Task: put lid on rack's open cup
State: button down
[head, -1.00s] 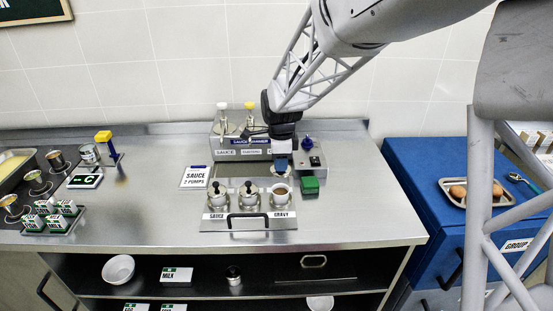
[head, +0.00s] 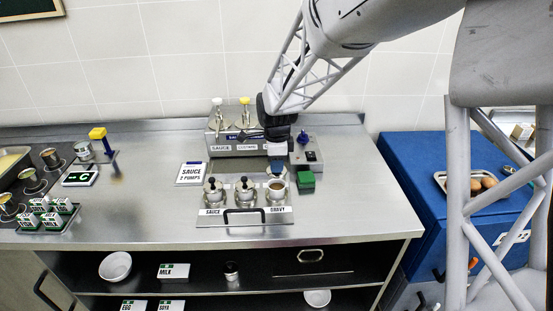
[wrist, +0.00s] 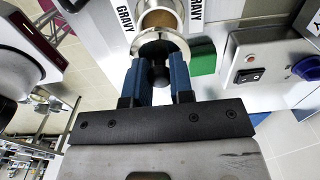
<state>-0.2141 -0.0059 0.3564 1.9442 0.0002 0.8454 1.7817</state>
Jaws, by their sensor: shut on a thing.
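My gripper (wrist: 158,85) has its blue fingers shut on the black knob of a silver lid (wrist: 177,45). In the head view my gripper (head: 277,163) is low over the right end of the rack (head: 245,224). The open cup (head: 277,188) stands there, with brown contents showing. In the wrist view the open cup (wrist: 158,19) shows just beyond the lid, which overlaps its near side in the picture. I cannot tell whether lid and cup touch. The rack's other two cups, the left (head: 213,195) and middle (head: 244,194), have black-knobbed lids on.
A green block (head: 306,181) and a grey switch box (head: 308,155) stand close to the right of the open cup. The sauce warmer (head: 232,148) with two pumps is behind. A sauce sign (head: 191,173) is at left. The counter front is clear.

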jog(key=shift+f, duration=2.05)
jog(key=shift+f, duration=0.2)
dwell(1.2)
jog(key=shift+c, duration=2.2)
grip_release()
jog(key=shift+r, duration=0.25)
jog(key=shift+r, duration=3.25)
jog(key=shift+c, duration=0.2)
